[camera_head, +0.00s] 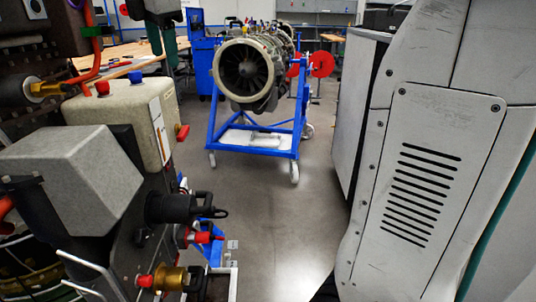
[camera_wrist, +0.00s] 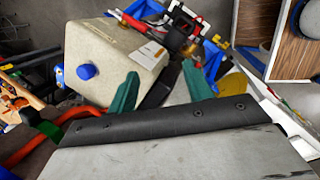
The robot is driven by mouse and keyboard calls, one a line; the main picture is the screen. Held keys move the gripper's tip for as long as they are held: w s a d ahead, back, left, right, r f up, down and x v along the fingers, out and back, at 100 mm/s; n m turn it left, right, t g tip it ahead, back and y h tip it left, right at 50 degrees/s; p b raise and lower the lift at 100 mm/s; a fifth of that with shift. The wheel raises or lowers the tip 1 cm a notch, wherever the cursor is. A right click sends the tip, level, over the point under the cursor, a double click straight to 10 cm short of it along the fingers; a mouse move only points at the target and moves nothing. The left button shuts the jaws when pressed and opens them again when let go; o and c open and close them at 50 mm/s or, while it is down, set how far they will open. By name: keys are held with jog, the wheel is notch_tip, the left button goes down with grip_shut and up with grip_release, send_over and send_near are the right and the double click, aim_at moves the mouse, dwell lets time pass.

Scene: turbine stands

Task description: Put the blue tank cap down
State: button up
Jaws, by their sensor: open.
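The blue tank cap (camera_head: 135,76) sits on top of the beige tank (camera_head: 133,107), near its far edge. In the wrist view the blue cap (camera_wrist: 87,71) shows against the tank's face, left of my fingers. My gripper (camera_head: 163,52) is above and to the right of the cap in the head view, its green fingers pointing down. In the wrist view my gripper (camera_wrist: 160,84) has its two fingers spread wide, with nothing held between them. The cap stands apart from both fingers.
A red cap (camera_head: 102,88) sits beside the blue one on the tank. Orange hoses (camera_head: 88,50) rise at the left. A turbine (camera_head: 250,72) stands on a blue wheeled frame (camera_head: 262,144) behind. Open grey floor (camera_head: 262,205) lies in the middle.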

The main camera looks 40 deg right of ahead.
jog(key=s+d+f+m, duration=0.1)
jog(key=s+f+m, duration=0.8)
jog(key=s, duration=0.5)
jog(key=s+d+f+m+g+y, duration=0.1)
jog(key=s+f+m, duration=0.8)
jog(key=s+f, duration=0.5)
jog(key=shift+s+m+y, duration=0.3)
jog(key=shift+s, duration=0.05)
